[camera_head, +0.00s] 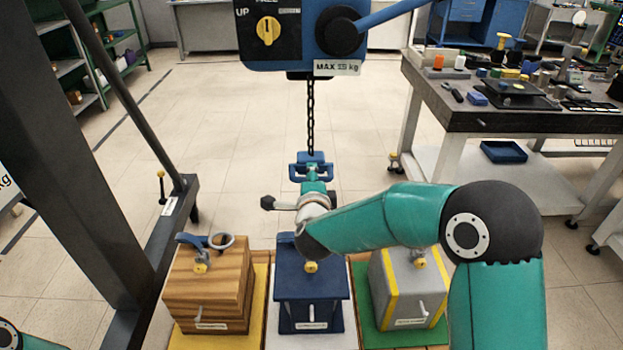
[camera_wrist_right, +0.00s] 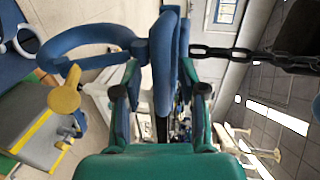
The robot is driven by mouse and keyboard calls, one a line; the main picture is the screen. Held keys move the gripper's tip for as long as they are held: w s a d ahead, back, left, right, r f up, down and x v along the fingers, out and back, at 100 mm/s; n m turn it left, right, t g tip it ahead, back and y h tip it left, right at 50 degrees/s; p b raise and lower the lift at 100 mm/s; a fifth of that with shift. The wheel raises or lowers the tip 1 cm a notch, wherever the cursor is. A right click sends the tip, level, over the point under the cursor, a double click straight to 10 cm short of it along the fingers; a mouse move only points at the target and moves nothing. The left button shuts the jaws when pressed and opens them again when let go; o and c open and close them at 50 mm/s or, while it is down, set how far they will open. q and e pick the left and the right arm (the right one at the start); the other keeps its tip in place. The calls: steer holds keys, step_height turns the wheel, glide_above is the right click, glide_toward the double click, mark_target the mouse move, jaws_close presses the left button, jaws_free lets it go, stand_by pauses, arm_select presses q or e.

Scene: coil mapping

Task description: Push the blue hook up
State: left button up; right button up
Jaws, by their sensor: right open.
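The blue hook (camera_head: 311,166) hangs on a dark chain (camera_head: 311,112) below the hoist in the head view. In the right wrist view the blue hook (camera_wrist_right: 163,62) is large, with its curved part to the left and the chain (camera_wrist_right: 222,53) leading off to the right. My right gripper (camera_head: 313,178) is at the lower side of the hook. Its teal fingers (camera_wrist_right: 162,85) are open on either side of the hook's blue body; contact cannot be told. My right forearm hides part of the blocks below. My left gripper is not in view.
A blue hoist box (camera_head: 285,38) with a yellow knob and a blue lever is above. Below stand a wooden block (camera_head: 205,290), a dark blue block (camera_head: 312,292) and a grey block (camera_head: 402,295). A dark frame is left; a cluttered workbench (camera_head: 500,120) is right.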

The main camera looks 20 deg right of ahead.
jaws_close()
stand_by(0.3)
step_height(320, 180, up, 19)
steer(key=p, duration=1)
jaws_free()
